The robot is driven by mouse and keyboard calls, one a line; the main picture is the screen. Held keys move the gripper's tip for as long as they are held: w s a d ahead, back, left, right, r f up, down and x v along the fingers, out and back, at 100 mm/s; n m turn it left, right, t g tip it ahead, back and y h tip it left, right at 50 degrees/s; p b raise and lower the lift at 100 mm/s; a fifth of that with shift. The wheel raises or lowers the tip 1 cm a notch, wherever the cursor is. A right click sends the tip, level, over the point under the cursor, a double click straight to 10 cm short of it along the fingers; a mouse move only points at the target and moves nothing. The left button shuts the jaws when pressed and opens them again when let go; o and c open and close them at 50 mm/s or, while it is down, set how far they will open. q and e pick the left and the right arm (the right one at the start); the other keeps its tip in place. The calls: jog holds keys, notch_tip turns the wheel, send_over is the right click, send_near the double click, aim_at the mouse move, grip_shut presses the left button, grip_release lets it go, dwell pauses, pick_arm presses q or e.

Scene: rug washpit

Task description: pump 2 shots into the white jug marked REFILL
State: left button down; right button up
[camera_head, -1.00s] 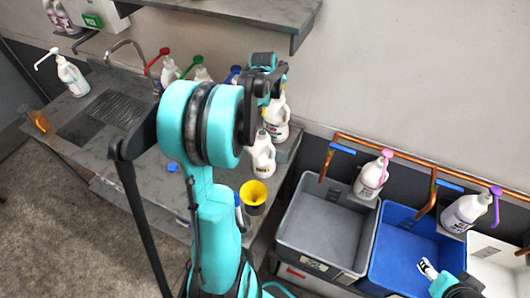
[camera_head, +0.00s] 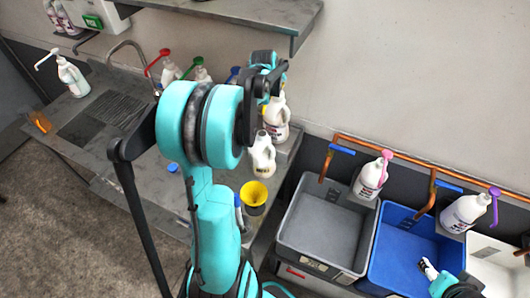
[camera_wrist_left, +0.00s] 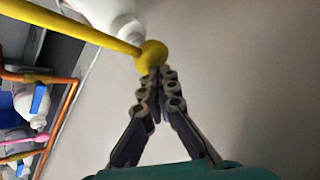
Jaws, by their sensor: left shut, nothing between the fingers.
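A white pump bottle (camera_head: 276,118) stands at the back right of the grey counter. Its yellow pump head (camera_wrist_left: 150,54) with a long spout shows in the left wrist view. My left gripper (camera_head: 264,92) is above this bottle; in the left wrist view its fingers (camera_wrist_left: 159,76) are shut, empty, with tips at the pump head. I cannot tell if they touch it. A white jug (camera_head: 262,156) with an open neck stands upright just in front of the bottle; no REFILL marking is readable. My right gripper (camera_head: 428,268) is over the blue tub, its fingers too small to judge.
A yellow funnel (camera_head: 253,196) is in front of the jug. Bottles with red (camera_head: 168,72) and green pumps stand behind my left arm. A grey tub (camera_head: 325,225) and a blue tub (camera_head: 400,245) are at right, below copper pipes (camera_head: 400,157) and bottles with pink and purple pumps.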

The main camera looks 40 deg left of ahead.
pick_arm(q)
jog(key=shift+r+p, duration=1.75)
jog(key=shift+r, duration=1.15)
